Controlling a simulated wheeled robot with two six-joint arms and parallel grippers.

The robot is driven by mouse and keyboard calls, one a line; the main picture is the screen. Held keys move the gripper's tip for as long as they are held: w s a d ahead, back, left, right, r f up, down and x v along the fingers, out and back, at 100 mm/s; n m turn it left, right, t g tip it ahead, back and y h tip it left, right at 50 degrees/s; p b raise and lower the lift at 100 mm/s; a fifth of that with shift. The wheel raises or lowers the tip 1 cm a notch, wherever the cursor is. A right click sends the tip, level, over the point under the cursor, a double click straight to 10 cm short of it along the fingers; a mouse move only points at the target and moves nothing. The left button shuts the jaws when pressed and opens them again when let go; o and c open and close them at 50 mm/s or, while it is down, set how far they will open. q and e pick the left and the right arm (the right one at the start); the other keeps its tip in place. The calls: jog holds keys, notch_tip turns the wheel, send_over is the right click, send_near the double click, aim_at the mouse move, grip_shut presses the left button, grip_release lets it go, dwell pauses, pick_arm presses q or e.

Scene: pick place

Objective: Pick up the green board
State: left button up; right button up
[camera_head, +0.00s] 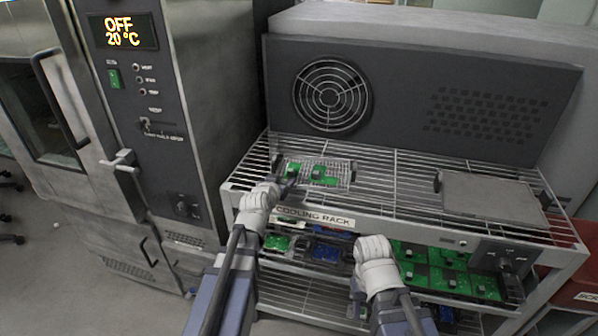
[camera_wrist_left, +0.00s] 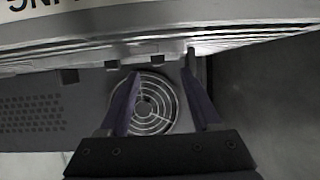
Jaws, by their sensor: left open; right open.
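Green circuit board material lies in a small wire tray (camera_head: 341,164) on top of the cooling rack; I see a right patch of green board (camera_head: 323,177) and a left patch of green board (camera_head: 294,169). I cannot tell whether these are one board or two. My left gripper (camera_head: 287,187) is at the tray's near left edge, open, with no board between its fingers. In the left wrist view its two fingers (camera_wrist_left: 160,95) stand apart and empty, and no green shows.
Lower shelves hold several green boards (camera_head: 452,281) and a blue board (camera_head: 327,251). A grey flat plate (camera_head: 492,197) is on the rack's top right. A fan panel (camera_head: 405,105) stands behind. An oven (camera_head: 165,125) stands left. The rack's top middle is clear.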

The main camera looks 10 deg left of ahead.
aim_at(289, 173)
pick_arm(q)
jog(key=shift+w+f, duration=0.15)
jog(key=shift+w, duration=0.15)
jog(key=shift+w+f+b, duration=0.25)
jog(key=shift+w+b, duration=0.2)
jog(key=shift+w, duration=0.1)
jog(key=shift+r+b+x, duration=0.15)
jog(key=shift+b+x, duration=0.3)
jog(key=shift+x, duration=1.05)
jog(key=shift+r+b+x, duration=0.1)
jog(key=shift+b+x, duration=0.3)
jog(key=shift+x, duration=1.05)
jog(key=shift+d, duration=0.15)
grip_shut()
